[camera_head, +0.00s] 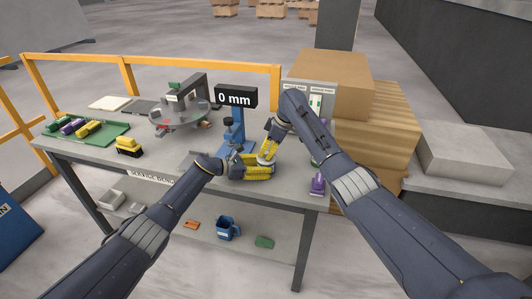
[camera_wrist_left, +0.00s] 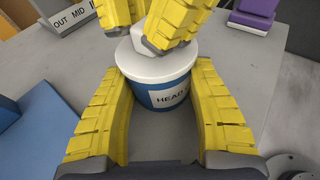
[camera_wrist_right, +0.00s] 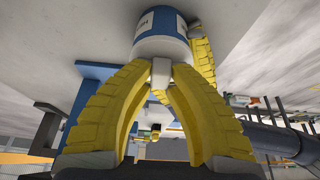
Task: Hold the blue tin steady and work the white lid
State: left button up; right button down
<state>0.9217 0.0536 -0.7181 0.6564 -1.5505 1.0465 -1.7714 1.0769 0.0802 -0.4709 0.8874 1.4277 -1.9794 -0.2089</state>
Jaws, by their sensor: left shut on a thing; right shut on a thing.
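The blue tin (camera_wrist_left: 156,94) stands upright on the grey bench with a label reading "HEAD", partly cut off. Its white lid (camera_wrist_left: 150,66) sits on top. My left gripper (camera_head: 256,172) is shut around the tin's sides, one yellow finger on each side in the left wrist view. My right gripper (camera_head: 268,152) comes from above. In the right wrist view, which looks upside down, its fingertips are shut on the small white knob (camera_wrist_right: 161,72) of the lid. In the head view the grippers hide the tin.
A blue stand with a "0 mm" display (camera_head: 236,97) rises just behind the grippers. A purple object (camera_head: 317,184) lies at the bench's right end. A green tray (camera_head: 86,132) and a yellow-black block (camera_head: 129,146) are at left. Cardboard boxes (camera_head: 330,78) stand behind right.

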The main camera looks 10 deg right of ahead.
pick_arm(q)
jog(key=shift+f, duration=0.1)
pick_arm(e)
jog(key=shift+r, duration=0.1)
jog(key=shift+r, duration=3.9)
pick_arm(q)
jog(key=o, duration=1.6)
jog(key=shift+v, duration=6)
